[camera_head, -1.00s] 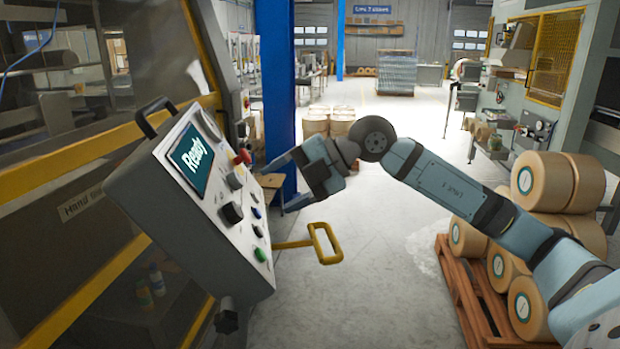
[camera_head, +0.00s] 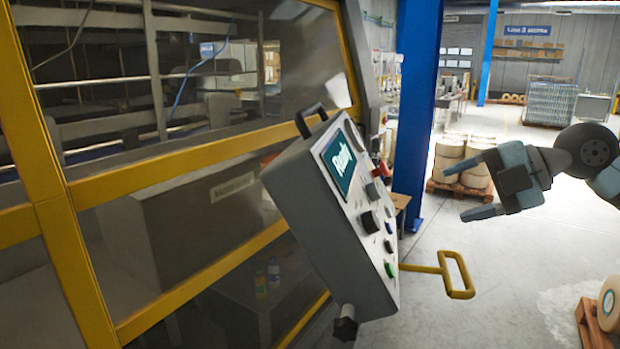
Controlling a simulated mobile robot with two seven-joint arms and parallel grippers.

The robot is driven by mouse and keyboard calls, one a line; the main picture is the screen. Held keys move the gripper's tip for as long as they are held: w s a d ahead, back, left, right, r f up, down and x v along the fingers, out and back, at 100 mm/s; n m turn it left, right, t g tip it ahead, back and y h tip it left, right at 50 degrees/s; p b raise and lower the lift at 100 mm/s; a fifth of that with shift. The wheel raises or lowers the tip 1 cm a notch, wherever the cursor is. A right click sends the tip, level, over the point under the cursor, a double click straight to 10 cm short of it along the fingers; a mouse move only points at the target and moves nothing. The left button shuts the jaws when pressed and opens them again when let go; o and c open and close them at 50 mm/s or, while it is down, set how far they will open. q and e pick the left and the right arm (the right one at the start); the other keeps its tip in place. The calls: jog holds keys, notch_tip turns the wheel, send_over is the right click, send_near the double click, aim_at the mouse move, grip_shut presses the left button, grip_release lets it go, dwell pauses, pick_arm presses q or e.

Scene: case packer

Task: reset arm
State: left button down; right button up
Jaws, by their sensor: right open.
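My right gripper (camera_head: 470,194) is open and empty. Its arm comes in from the right edge, and its fingers point left toward the control panel. A clear gap lies between the fingertips and the panel. The grey control panel (camera_head: 325,215) stands tilted in the middle of the view. My left gripper is out of view.
A yellow handle (camera_head: 458,275) juts out right of the panel, below my right gripper. The yellow-framed machine (camera_head: 190,258) fills the left. A blue column (camera_head: 414,110) stands behind the panel. Pallets of rolls (camera_head: 608,305) are at the right edge and farther back. Open floor lies between.

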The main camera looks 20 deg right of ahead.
jog(key=a+f+m+t+y, duration=0.3)
jog(key=a+f+t+y, duration=0.15)
jog(key=a+y, duration=0.35)
jog(key=s+d+f+m+t+h, duration=0.1)
jog(key=d+f+m+t+h, duration=0.15)
jog(key=f+m+h, duration=0.8)
jog(key=s+d+f+m+t+h, duration=0.1)
jog(key=d+f+m+t+h, duration=0.15)
jog(key=f+m+h, duration=0.75)
jog(key=s+a+f+g+y, duration=0.2)
jog(key=s+a+f+g, duration=0.2)
jog(key=s+f+g, duration=0.45)
jog(key=s+a+f+g+y, duration=0.1)
jog(key=s+a+f+g, duration=0.3)
jog(key=s+f, duration=0.65)
jog(key=w+a+f+t+y+p, duration=0.3)
jog(key=w+a+f+t+p, duration=0.1)
jog(key=p, duration=0.4)
jog(key=shift+w+a+f+n+t, duration=0.15)
jog(key=shift+w+a+n+t, duration=0.3)
jog(key=shift+a+t, duration=0.6)
jog(key=shift+d, duration=0.15)
